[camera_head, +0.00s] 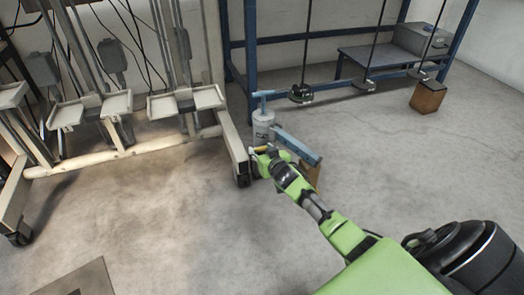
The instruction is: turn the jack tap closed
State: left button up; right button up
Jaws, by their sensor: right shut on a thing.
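The jack is a pale grey cylinder (263,125) with a light blue top, standing on the floor beside the white frame's wheeled foot. A blue bar (297,145) slopes down to the right beside it. My right gripper (260,153) is low at the jack's near side, at the end of my green arm. It is shut on a small yellowish piece (261,149), which seems to be the jack tap. The fingers and arm hide much of it, and its turn angle is too small to tell. My left gripper is out of view.
A white wheeled frame (235,147) with lever plates stands on the left. A blue metal frame (250,60) with hanging rods and a low table (385,55) stands behind. A brown block (427,97) sits at right. The front-left floor is mostly clear.

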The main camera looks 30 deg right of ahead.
jog(key=shift+w+a+r+m+h, duration=0.1)
jog(key=shift+a+r+m+h, duration=0.1)
jog(key=shift+m+h, duration=0.15)
jog(key=shift+f+m+g+h, duration=0.1)
jog(key=shift+m+g+h, duration=0.15)
jog(key=shift+g, duration=0.05)
jog(key=o, duration=0.8)
jog(key=shift+o, duration=0.2)
jog(key=shift+d, duration=0.1)
